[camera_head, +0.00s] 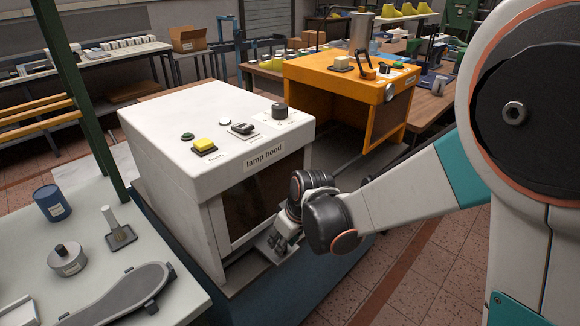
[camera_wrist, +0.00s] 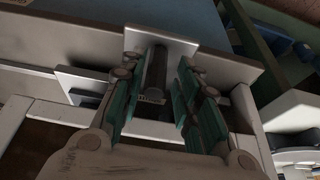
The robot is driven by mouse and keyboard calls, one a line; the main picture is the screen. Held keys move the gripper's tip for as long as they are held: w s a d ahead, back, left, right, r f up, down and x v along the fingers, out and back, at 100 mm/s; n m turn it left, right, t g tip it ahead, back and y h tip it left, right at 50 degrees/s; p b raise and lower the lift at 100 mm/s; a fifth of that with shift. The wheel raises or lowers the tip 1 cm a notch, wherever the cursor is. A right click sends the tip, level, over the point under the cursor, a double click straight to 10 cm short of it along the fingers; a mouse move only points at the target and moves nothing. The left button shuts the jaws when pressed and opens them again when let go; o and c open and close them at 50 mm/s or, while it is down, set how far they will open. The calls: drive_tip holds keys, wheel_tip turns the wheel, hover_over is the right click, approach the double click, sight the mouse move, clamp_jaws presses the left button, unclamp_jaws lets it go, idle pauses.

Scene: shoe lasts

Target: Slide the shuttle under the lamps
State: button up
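The white lamp hood (camera_head: 170,130) stands on a blue-sided bench, with a dark opening in its front. The shuttle (camera_head: 264,246) is a light metal plate low at the hood's front edge, partly hidden by my gripper (camera_head: 283,238). In the wrist view the shuttle (camera_wrist: 187,45) carries a dark upright handle (camera_wrist: 157,72). My gripper (camera_wrist: 160,82) has its two teal fingers on either side of this handle. Narrow gaps seem to show between fingers and handle, so the fingers look open around it.
An orange hood (camera_head: 345,82) stands behind to the right. A grey table (camera_head: 95,205) at the front left holds a blue can (camera_head: 52,203), a weight and a sole-shaped piece. A green post (camera_head: 80,90) rises beside the white hood. Tiled floor is free at the lower right.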

drive_tip(key=shift+w+d, duration=0.15)
idle(0.3)
drive_tip(key=p+v, duration=0.5)
drive_tip(key=v, duration=0.3)
idle(1.3)
